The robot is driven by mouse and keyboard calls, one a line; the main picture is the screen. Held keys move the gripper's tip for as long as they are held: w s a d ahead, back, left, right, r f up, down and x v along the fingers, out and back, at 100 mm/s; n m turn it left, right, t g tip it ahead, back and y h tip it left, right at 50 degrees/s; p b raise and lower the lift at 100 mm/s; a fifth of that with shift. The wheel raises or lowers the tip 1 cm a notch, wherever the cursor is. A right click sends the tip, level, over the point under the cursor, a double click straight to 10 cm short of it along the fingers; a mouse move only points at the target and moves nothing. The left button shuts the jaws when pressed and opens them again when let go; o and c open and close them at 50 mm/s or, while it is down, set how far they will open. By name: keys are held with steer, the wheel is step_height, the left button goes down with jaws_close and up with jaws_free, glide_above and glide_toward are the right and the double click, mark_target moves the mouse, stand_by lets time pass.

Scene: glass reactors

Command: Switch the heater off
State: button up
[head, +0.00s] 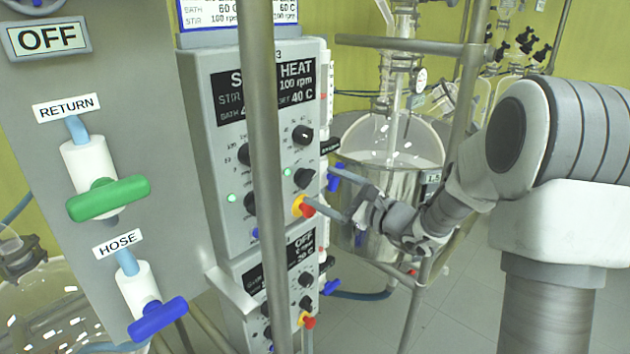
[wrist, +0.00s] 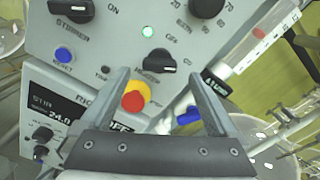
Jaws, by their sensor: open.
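The grey control panel (head: 262,150) with a dark display reading HEAT and 40 C stands mid-left in the head view. In the wrist view the black heater knob (wrist: 159,62) is just beyond the fingertips, roughly between them, with its pointer toward the right. It also shows in the head view (head: 303,178). A green lamp (wrist: 148,31) beside it is lit. My gripper (wrist: 154,76) is open and empty, facing the panel; in the head view (head: 325,195) it is at the panel's right side. Contact with the knob cannot be told.
A red and yellow stop button (wrist: 135,97) sits close by the left finger. The black stirrer knob (wrist: 78,9) is at upper left. A metal pole (head: 258,120) crosses before the panel. A second control unit (head: 262,272) is below. A glass reactor (head: 390,140) stands behind.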

mark_target(310, 181)
steer(key=shift+x, duration=1.7)
steer(key=c, duration=1.4)
